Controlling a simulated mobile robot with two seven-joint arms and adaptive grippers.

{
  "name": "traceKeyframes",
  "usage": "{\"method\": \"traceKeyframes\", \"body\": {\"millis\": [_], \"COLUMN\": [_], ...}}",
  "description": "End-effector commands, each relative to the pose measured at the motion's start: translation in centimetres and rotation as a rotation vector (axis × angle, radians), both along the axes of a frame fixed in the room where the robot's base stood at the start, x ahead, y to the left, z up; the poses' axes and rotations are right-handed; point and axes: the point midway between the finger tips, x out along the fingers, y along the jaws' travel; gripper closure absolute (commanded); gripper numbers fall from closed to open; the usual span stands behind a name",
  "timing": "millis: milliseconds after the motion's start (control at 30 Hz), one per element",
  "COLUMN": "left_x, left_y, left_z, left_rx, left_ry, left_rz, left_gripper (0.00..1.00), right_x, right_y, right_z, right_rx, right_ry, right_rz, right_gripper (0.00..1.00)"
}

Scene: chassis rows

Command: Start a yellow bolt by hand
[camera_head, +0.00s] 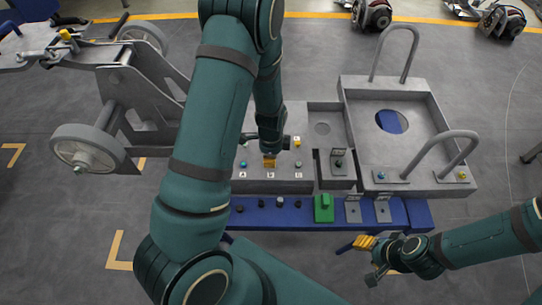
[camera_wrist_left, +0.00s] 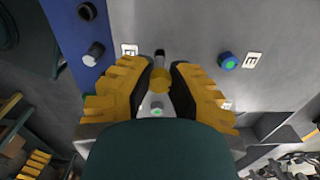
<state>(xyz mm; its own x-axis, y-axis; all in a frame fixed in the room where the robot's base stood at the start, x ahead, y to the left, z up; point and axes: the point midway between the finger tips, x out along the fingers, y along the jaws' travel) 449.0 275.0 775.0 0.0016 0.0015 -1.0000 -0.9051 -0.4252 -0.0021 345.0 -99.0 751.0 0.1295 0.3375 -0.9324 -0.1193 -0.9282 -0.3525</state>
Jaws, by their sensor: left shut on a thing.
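My left gripper (camera_head: 269,160) is over the grey chassis plate (camera_head: 262,186), near the middle of its front row of labels. In the left wrist view its yellow ribbed fingers (camera_wrist_left: 160,80) are shut on a yellow bolt (camera_wrist_left: 159,79); a dark shaft shows beyond the yellow part. I cannot tell whether the bolt touches a hole. A blue bolt head with a green centre (camera_wrist_left: 228,61) sits beside a label. A pale round part with a green centre (camera_wrist_left: 157,111) shows between the fingers. My right gripper (camera_head: 366,243) is at the lower right, apart from the chassis; its opening is unclear.
A blue strip (camera_head: 285,216) in front carries dark round parts, a green block (camera_head: 323,208) and grey brackets (camera_head: 368,210). A grey tray (camera_head: 408,190) with two tall handles stands at the right. A wheeled frame (camera_head: 135,110) is at the left. Open floor lies around.

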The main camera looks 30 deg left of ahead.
Motion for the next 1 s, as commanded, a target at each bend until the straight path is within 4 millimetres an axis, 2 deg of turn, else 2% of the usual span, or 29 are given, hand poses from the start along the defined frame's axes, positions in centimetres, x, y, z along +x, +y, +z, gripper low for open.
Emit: {"method": "traceKeyframes", "body": {"millis": [233, 1000], "left_x": [0.02, -0.02], "left_y": [-0.01, 0.0], "left_z": [0.0, -0.22], "left_rx": [0.0, 0.0], "left_ry": [0.0, 0.0], "left_rz": [0.109, 0.111], "left_gripper": [1.0, 1.0], "right_x": [-0.05, -0.04], "right_y": [0.0, 0.0], "right_z": [0.13, -0.08], "right_rx": [0.0, 0.0], "right_ry": [0.001, 0.001], "right_rz": [0.0, 0.0], "right_gripper": [0.53, 0.53]}}
